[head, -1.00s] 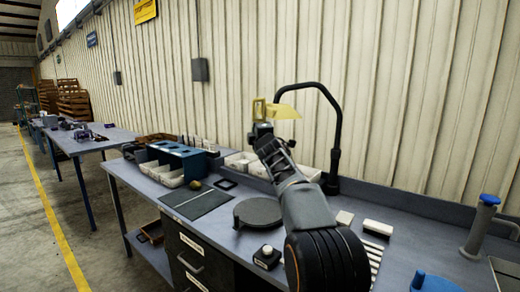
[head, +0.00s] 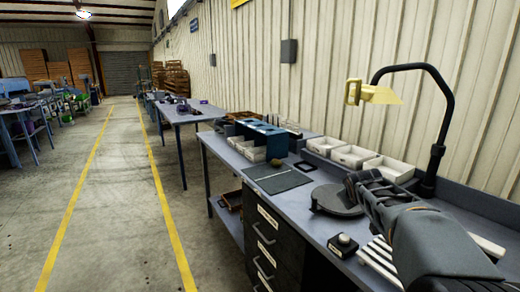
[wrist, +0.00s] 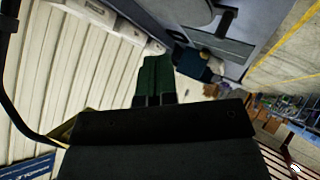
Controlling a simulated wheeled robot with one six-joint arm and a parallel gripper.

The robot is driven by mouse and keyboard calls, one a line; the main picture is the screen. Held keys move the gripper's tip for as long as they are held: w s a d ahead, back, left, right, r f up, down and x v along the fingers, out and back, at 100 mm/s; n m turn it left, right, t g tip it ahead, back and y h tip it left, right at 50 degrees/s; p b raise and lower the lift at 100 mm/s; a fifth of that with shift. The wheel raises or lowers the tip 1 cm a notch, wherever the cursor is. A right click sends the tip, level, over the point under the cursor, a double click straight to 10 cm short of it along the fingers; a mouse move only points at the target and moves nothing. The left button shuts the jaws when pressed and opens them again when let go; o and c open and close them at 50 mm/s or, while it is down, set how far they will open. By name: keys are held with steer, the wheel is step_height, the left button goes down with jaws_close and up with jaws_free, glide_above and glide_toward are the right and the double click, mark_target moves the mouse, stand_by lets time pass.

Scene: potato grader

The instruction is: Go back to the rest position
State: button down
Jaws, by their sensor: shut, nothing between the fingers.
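My gripper shows in the wrist view (wrist: 156,62) as two dark green fingers pressed side by side, with nothing between them. In the head view my arm reaches in from the lower right over the workbench (head: 224,157). Its dark far end covers part of a round dark plate (head: 328,204) on the bench; I cannot tell from this view whether it touches the plate. The fingers are not clear in the head view.
A black-armed lamp with a yellow head (head: 376,94) stands at the bench's back right. The floor (head: 110,220) at left is clear.

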steer(key=s+a+f+m+g+y+p, duration=0.1)
steer(key=s+a, duration=0.3)
steer(key=s, duration=0.5)
steer(key=s+a+f+m+g+y+p, duration=0.1)
steer(key=s+a+f+g+p, duration=0.1)
steer(key=s, duration=0.7)
steer(key=s+a+f+m+g+y+p, duration=0.1)
steer(key=s+a+f+m+g+p, duration=0.1)
steer(key=s+a, duration=0.4)
steer(key=s+g+p, duration=0.1)
steer(key=s, duration=0.1)
steer(key=shift+s+a+y, duration=0.2)
steer(key=shift+s+y, duration=0.2)
